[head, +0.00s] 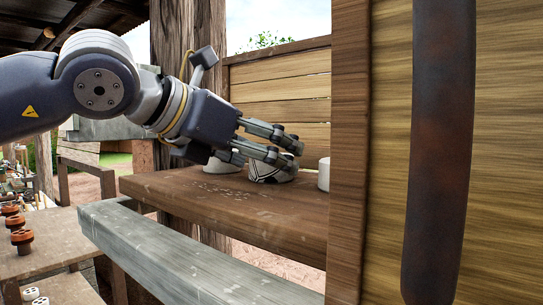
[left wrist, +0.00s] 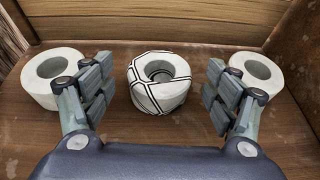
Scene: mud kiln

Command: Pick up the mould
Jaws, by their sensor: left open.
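Several round white moulds with a central hole stand in a row on a brown wooden shelf (head: 215,190). The middle mould (left wrist: 159,83) is white with black line markings; in the head view this mould (head: 262,172) is partly hidden by my fingers. My left gripper (head: 297,155) is open, its fingers pointing at the middle mould. In the left wrist view the gripper (left wrist: 158,90) has one finger on each side of that mould, with gaps between. I cannot tell exactly how far the fingertips are from it in depth. My right gripper is not in view.
A plain white mould (left wrist: 50,76) stands left and another (left wrist: 257,73) right, close to the fingers. A wooden side panel (head: 350,150) and a dark vertical bar (head: 438,150) stand right. A grey beam (head: 190,255) runs in front. Orange pieces (head: 21,237) sit on a lower table.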

